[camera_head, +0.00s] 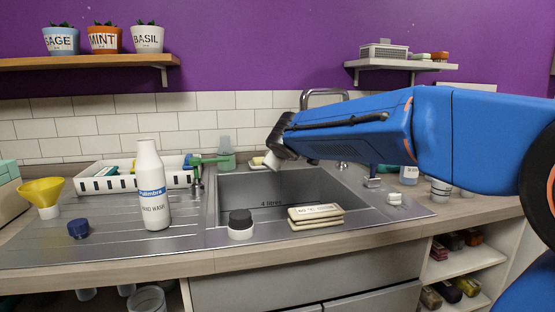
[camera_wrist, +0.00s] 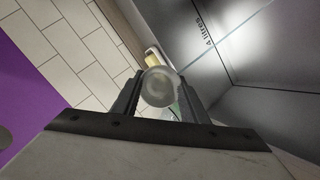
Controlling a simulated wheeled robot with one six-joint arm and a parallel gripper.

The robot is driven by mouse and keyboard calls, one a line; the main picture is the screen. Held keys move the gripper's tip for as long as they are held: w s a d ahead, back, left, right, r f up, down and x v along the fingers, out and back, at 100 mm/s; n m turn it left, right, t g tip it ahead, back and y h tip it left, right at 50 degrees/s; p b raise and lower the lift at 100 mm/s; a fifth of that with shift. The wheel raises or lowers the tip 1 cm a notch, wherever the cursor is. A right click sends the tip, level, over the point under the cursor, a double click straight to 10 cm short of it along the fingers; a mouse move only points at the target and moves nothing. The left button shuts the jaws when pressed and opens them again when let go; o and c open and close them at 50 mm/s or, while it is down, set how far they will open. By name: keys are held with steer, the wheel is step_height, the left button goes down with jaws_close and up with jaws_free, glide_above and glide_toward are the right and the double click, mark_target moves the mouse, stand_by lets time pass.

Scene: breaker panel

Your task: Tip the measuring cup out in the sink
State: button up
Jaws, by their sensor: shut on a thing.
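My gripper (camera_head: 283,143) is over the back of the sink (camera_head: 250,205), above the basin. It is shut on the measuring cup (camera_head: 272,160), a small pale cup that shows below the fingers and looks tilted. In the wrist view the cup (camera_wrist: 160,87) is a round, translucent shape between the two dark fingers of my gripper (camera_wrist: 160,98). The wrist view looks at the cup's round end; I cannot tell whether anything is in it. The sink (camera_wrist: 240,50) shows beside it, with a "4 litres" mark on its wall.
A white bottle (camera_head: 152,190), a blue cap (camera_head: 78,228) and a yellow funnel (camera_head: 43,192) stand on the drainer at left. A black-topped jar (camera_head: 240,224) and stacked sponges (camera_head: 316,214) sit on the front rim. The tap (camera_head: 325,96) rises behind my arm. The basin looks clear.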

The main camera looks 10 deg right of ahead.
steer(key=shift+s, duration=0.1)
stand_by(1.0)
steer(key=shift+w, duration=0.2)
steer(key=shift+w+g, duration=0.1)
steer(key=shift+g, duration=0.4)
steer(key=shift+w+a+f+g, duration=0.15)
steer(key=shift+f+g, duration=0.1)
steer(key=shift+g, duration=0.75)
steer(key=shift+w+r+n+g+h, duration=0.25)
steer(key=shift+r+g, duration=0.35)
steer(key=shift+g, duration=0.65)
steer(key=shift+w+r+n+g+h, duration=0.25)
steer(key=shift+r+g, duration=0.35)
steer(key=shift+g, duration=0.65)
steer(key=shift+s+r, duration=0.1)
steer(key=shift+r, duration=0.05)
steer(key=shift+g, duration=0.3)
steer(key=g, duration=0.1)
steer(key=r+g, duration=0.1)
steer(key=g, duration=0.1)
steer(key=n+g+h, duration=0.1)
steer(key=shift+r+g, duration=0.3)
steer(key=shift+g, duration=0.1)
steer(key=shift+r+g, duration=0.2)
steer(key=shift+g, duration=0.1)
